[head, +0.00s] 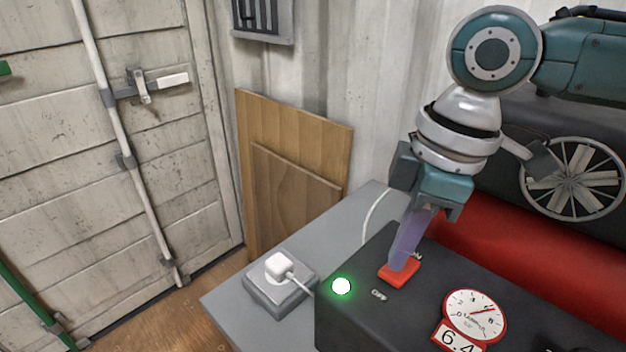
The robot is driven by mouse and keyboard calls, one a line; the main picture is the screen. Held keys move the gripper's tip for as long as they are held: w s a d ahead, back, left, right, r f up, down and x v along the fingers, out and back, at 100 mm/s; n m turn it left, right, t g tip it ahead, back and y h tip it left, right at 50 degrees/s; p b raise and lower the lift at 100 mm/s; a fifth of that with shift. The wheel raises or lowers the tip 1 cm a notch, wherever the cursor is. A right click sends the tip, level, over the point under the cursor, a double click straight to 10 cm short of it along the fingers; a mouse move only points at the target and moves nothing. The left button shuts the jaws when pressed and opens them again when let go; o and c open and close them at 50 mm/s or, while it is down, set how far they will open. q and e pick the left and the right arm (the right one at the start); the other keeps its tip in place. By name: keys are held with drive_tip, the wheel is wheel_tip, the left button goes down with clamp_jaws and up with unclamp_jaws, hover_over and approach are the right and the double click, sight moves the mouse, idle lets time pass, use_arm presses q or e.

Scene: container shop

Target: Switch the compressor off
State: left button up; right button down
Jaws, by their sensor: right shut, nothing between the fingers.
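The compressor's black control box (345,318) sits on a grey bench at the lower right, beside its red tank (500,250). A red rocker switch (402,275) is on top of the box, with an ON mark at its far side and an OFF mark (379,295) at its near side. A round lamp (341,286) on the box glows green. My right gripper (401,266) is shut and empty, pointing down, with its fingertips at the switch and hiding part of it. Whether they touch it is hard to tell. My left gripper is not in view.
A gauge (474,314) with a 6.4 readout stands right of the switch. A white plug (280,265) sits in a grey socket block (262,293), its cable leading toward the box. A spoked flywheel (572,180) is behind right. Wooden boards (285,150) lean on the wall.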

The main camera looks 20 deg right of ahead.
sight(396, 274)
drive_tip(key=shift+f+b, duration=0.45)
drive_tip(key=shift+f, duration=0.45)
idle(0.4)
wheel_tip(396, 274, up, 7)
drive_tip(key=p, duration=0.8)
drive_tip(key=shift+r+p, duration=0.1)
drive_tip(key=shift+p, duration=0.25)
